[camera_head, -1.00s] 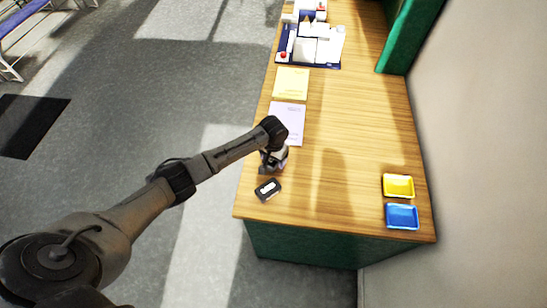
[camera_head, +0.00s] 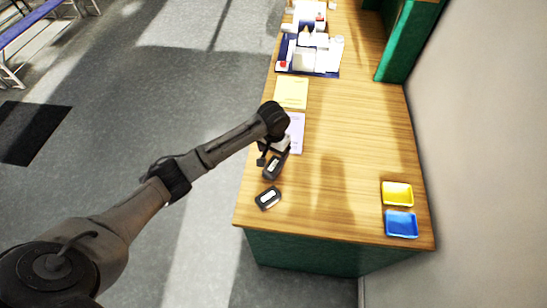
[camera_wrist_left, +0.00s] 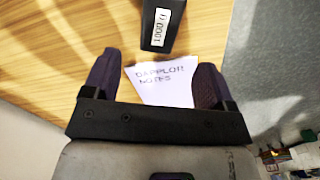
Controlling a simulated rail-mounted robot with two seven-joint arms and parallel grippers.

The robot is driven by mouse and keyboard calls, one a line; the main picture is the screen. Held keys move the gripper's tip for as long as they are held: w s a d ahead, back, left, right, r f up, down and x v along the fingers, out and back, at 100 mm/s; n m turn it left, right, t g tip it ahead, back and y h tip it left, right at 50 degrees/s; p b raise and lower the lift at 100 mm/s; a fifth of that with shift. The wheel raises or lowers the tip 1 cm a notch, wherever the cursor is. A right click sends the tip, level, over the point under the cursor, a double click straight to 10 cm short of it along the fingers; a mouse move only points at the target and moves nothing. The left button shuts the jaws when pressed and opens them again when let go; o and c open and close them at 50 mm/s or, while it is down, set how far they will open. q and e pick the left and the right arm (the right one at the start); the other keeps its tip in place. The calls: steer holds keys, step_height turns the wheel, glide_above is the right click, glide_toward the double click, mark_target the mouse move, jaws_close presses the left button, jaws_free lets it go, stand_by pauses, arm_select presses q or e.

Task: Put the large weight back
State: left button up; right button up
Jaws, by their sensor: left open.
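The large weight (camera_head: 268,198) is a black block with a white label. It lies on the wooden table near its front left corner. It also shows in the left wrist view (camera_wrist_left: 160,22) at the top edge, with its label reading "1000" and its far part cut off. My left gripper (camera_head: 272,168) is just behind the weight in the head view. In the left wrist view, its two dark fingers (camera_wrist_left: 155,80) are open, with nothing held between them. The weight is beyond the fingertips and apart from them. My right gripper is not in view.
A yellow tray (camera_head: 397,193) and a blue tray (camera_head: 401,223) stand at the table's front right. A lilac sheet (camera_head: 296,133) and a yellow sheet (camera_head: 291,93) lie along the left side. A blue board (camera_head: 325,71) with white items is farther back. The table's middle is clear.

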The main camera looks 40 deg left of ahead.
arm_select(q)
step_height(320, 180, up, 2)
steer(key=shift+r, duration=0.15)
stand_by(0.5)
